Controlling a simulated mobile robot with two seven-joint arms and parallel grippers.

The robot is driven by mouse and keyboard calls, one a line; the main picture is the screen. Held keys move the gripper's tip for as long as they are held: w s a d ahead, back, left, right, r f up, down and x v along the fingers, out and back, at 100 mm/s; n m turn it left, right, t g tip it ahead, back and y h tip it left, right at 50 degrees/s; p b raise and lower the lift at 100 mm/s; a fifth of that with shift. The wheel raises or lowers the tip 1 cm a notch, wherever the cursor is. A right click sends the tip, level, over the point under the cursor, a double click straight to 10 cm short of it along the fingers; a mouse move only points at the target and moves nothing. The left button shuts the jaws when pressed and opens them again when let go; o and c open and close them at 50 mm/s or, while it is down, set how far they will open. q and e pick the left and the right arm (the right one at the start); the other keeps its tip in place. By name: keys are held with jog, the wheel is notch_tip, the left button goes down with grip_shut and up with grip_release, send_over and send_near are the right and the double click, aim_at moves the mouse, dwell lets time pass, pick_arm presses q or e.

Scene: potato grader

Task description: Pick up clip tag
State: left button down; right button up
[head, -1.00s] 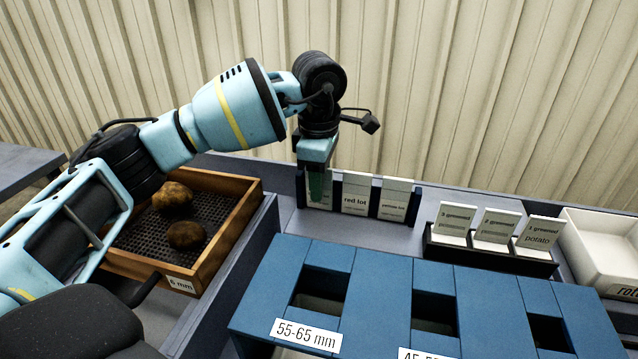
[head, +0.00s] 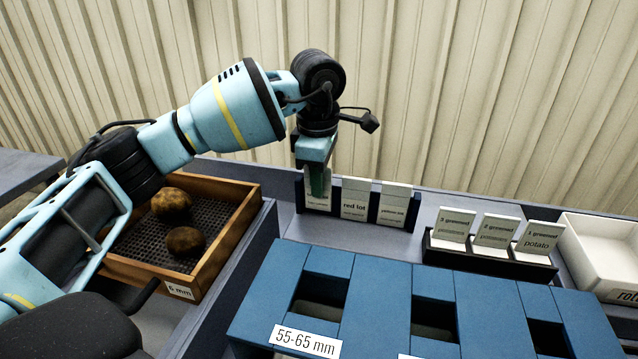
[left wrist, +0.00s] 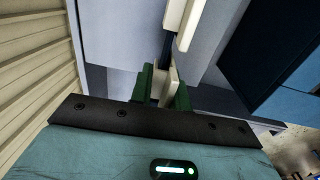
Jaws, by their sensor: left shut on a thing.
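My left gripper (head: 317,182) points down at the left end of a dark holder with upright white clip tags. Its green fingers are shut on the leftmost clip tag (head: 317,203), whose lettering is partly hidden and too small to read. This tag also shows as a pale piece between the green fingers in the left wrist view (left wrist: 160,78). Its lower part is at the holder, and I cannot tell whether it has lifted clear. Beside it stand the "red lot" tag (head: 354,205) and the "yellow lot" tag (head: 394,207). My right gripper is not in view.
A wooden tray (head: 225,238) with a mesh floor holds two potatoes at left. A blue slotted grader (head: 375,300) fills the front. A ribbed wall is behind.

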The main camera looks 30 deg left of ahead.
pick_arm(q)
jog(key=r, duration=1.1)
jog(key=shift+s+d, duration=0.1)
jog(key=shift+s, duration=0.15)
jog(key=s+d, duration=0.3)
jog(key=s, duration=1)
jog(key=shift+s+d+p, duration=0.25)
jog(key=shift+s+p, duration=0.1)
jog(key=shift+f, duration=0.15)
